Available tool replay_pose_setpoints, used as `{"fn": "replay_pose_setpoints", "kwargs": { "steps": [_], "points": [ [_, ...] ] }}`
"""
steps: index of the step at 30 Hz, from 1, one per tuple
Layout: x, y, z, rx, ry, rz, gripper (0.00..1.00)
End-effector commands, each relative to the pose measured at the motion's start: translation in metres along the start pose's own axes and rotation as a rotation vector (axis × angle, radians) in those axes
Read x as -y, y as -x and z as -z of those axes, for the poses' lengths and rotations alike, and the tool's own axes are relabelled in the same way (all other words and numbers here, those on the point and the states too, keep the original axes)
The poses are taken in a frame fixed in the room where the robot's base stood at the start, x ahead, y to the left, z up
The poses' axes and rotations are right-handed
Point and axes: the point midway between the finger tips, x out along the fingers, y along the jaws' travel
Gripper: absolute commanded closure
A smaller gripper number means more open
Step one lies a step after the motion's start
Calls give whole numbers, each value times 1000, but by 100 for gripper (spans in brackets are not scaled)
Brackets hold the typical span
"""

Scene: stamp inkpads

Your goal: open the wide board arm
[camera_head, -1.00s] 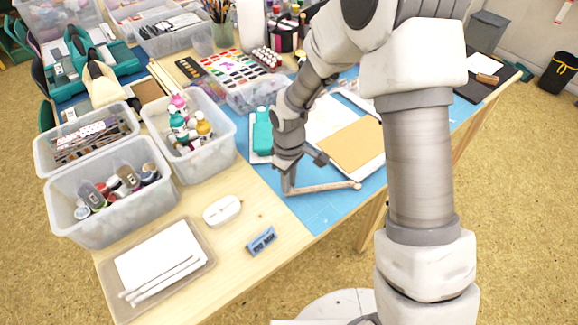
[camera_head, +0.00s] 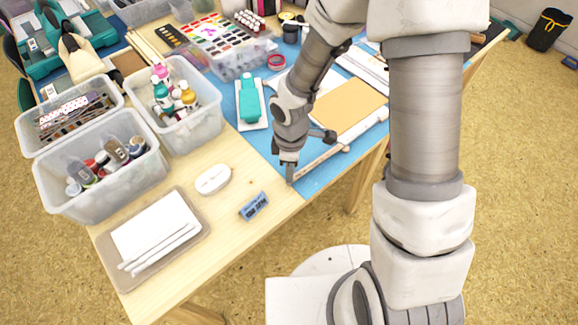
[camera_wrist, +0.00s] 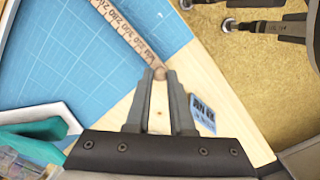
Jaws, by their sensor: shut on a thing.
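The wide board arm is a pale wooden strip (camera_head: 320,160) at the front of the blue mat. My gripper (camera_head: 288,177) points down at the strip's left end, by the mat's front edge. The strip's other end is near a tan sheet (camera_head: 347,110) on the board. My arm hides part of the board.
A teal-topped device (camera_head: 250,101) lies left of my gripper. A blue eraser-like block (camera_head: 254,206) and a white case (camera_head: 213,180) lie on the bare wood. Plastic bins (camera_head: 102,176) stand at the left. The table's front edge is close.

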Motion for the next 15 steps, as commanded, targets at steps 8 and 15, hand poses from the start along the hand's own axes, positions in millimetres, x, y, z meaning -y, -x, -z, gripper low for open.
{"fn": "replay_pose_setpoints", "kwargs": {
  "steps": [8,15],
  "points": [
    [-1,1,0,0,-1,-2,75],
    [0,0,0,0,-1,-1,49]
  ]
}}
